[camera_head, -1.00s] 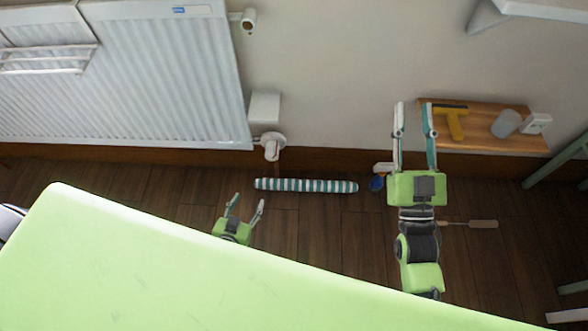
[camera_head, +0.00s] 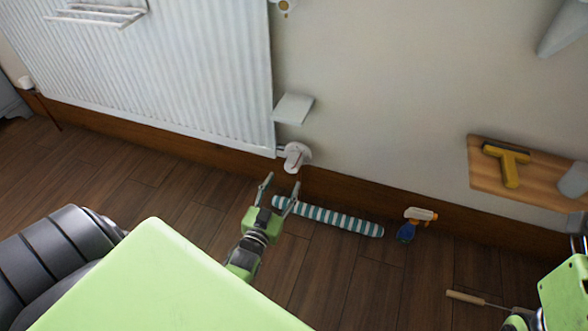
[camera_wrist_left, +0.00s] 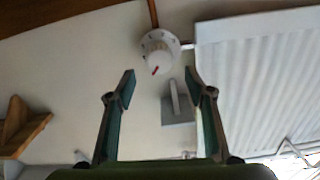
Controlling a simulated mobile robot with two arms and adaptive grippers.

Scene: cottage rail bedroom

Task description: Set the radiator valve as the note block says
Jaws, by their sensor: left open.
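The radiator valve (camera_head: 295,156) is a white round knob low on the wall at the radiator's lower right corner. In the left wrist view the valve (camera_wrist_left: 158,52) shows a red mark near its lower edge and small marks around its collar. My left gripper (camera_head: 282,186) is open and empty just below the valve in the head view. In the wrist view its fingertips (camera_wrist_left: 160,78) lie either side of the valve's line, apart from it. My right gripper is partly cut off at the lower right; its fingertips are unclear. I cannot make out a note block with writing.
The white radiator (camera_head: 170,75) fills the upper left. A small white ledge (camera_head: 293,108) is above the valve. A wooden shelf (camera_head: 480,174) holds a yellow scraper (camera_head: 508,163).

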